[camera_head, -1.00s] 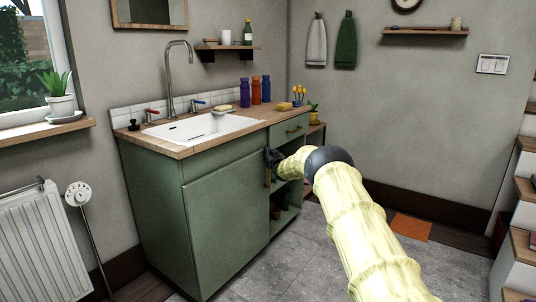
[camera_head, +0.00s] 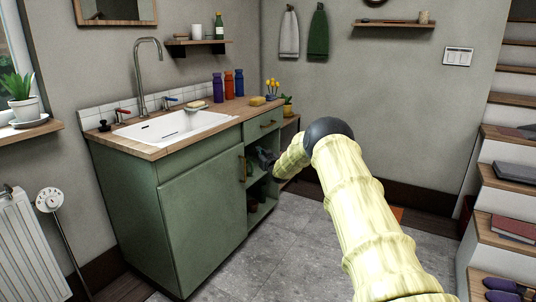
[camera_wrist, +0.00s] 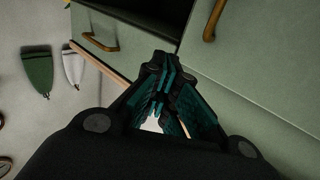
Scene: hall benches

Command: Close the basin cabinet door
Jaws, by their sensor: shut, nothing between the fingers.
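The green basin cabinet (camera_head: 125,205) stands against the wall under the white sink. Its door (camera_head: 203,215) is on the left of the front and looks flush or nearly flush with it. The door has a brass upright handle (camera_head: 242,168), which also shows at the top of the wrist view (camera_wrist: 215,20). My gripper (camera_head: 264,157) is shut and empty, just right of the handle, in front of the open shelf bay. In the wrist view its fingertips (camera_wrist: 160,75) meet below the dark bay opening. Whether it touches the cabinet cannot be told.
A drawer (camera_head: 263,126) with a brass handle sits above the open shelves (camera_head: 262,190). Bottles, a sponge and yellow flowers stand around the worktop's right end. A radiator (camera_head: 28,250) is at left, stairs (camera_head: 500,225) at right. The grey tiled floor (camera_head: 290,250) in front is clear.

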